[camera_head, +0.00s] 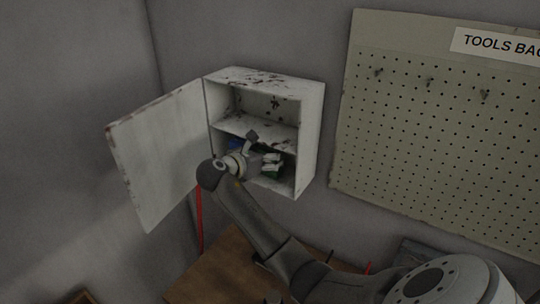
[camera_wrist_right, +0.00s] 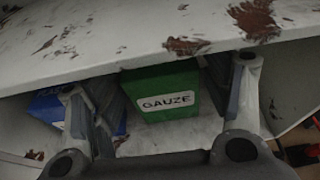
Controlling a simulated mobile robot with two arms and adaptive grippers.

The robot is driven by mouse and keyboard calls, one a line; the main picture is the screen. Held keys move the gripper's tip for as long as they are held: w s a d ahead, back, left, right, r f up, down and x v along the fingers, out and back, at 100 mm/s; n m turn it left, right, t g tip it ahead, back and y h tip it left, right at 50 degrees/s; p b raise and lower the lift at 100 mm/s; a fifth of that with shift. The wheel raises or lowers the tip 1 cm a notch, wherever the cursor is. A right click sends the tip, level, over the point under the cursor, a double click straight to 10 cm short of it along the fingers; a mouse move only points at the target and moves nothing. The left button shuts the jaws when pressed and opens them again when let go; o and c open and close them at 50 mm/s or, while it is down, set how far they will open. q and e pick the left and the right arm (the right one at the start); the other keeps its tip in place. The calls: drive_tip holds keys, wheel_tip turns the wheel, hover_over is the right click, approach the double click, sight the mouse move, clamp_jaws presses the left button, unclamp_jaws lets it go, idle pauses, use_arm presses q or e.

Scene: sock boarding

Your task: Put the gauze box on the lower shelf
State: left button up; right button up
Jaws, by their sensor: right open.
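The gauze box (camera_wrist_right: 168,93) is green with a white label reading GAUZE. In the wrist view it stands under the shelf board, between the two fingers of my right gripper (camera_wrist_right: 165,110). The fingers are spread apart, with a gap visible on both sides of the box. In the head view my right gripper (camera_head: 260,158) reaches into the lower compartment of the white wall cabinet (camera_head: 312,130), with the green and white box (camera_head: 272,170) at its fingers. The lower shelf is partly hidden by my arm. My left gripper is not in view.
The cabinet door (camera_head: 160,150) hangs wide open to the left. The middle shelf board (camera_wrist_right: 150,42) lies close above the fingers. A blue object (camera_wrist_right: 50,108) stands left of the gauze box. The upper compartment looks empty. A pegboard (camera_head: 440,130) is on the right.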

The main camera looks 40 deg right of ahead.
drive_tip(key=b+v, duration=0.3)
drive_tip(key=v, duration=0.7)
drive_tip(key=shift+w+f, duration=0.1)
